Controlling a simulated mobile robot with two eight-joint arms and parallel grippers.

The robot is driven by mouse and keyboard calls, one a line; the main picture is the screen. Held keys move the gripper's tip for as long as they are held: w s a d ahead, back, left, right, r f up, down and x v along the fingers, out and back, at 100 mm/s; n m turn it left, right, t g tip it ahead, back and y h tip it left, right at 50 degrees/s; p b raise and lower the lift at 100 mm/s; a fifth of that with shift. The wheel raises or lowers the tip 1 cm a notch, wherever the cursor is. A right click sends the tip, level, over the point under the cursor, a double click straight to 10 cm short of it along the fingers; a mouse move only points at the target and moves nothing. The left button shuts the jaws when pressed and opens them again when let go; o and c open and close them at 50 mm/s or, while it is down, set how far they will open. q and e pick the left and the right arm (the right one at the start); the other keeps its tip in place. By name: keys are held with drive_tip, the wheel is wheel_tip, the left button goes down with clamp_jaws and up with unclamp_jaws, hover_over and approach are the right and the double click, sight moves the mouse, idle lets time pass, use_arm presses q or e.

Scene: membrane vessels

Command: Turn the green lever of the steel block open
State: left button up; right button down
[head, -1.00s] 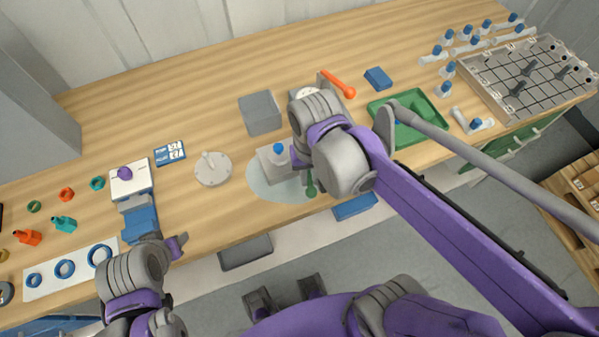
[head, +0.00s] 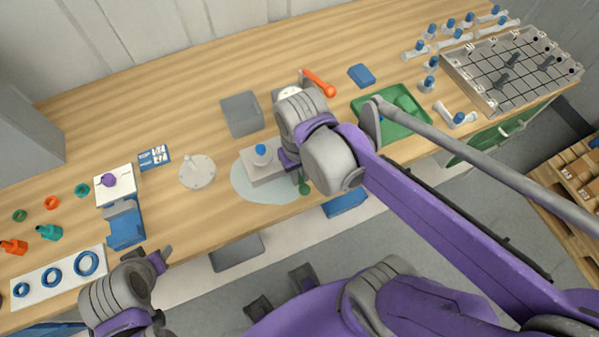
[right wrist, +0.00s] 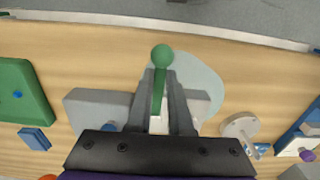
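The steel block (head: 258,176) sits on a pale round patch near the bench's front edge, with a blue knob (head: 260,150) on top. Its right part is hidden by my right arm in the head view. The green lever (right wrist: 160,88) has a round ball end that points toward the front edge. Its ball also shows in the head view (head: 305,188). My right gripper (right wrist: 161,76) has its fingers on both sides of the lever, close against it just below the ball. My left gripper (head: 161,260) hangs at the front edge, away from the block; its finger gap is unclear.
A grey box (head: 242,114) stands behind the block and a white disc (head: 197,171) lies left of it. An orange lever (head: 318,82) stands behind my right gripper. A green tray (head: 410,120) lies to the right. Bare wood is at the back left.

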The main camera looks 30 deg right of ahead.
sight(301, 180)
drive_tip(key=c, duration=0.8)
unclamp_jaws()
drive_tip(key=shift+d, duration=0.1)
use_arm(q)
drive_tip(key=shift+w+r+p, duration=0.25)
drive_tip(key=shift+r+p, duration=0.15)
drive_tip(key=shift+r, duration=0.2)
use_arm(e)
wheel_tip(301, 180, up, 11)
drive_tip(key=shift+f, duration=0.1)
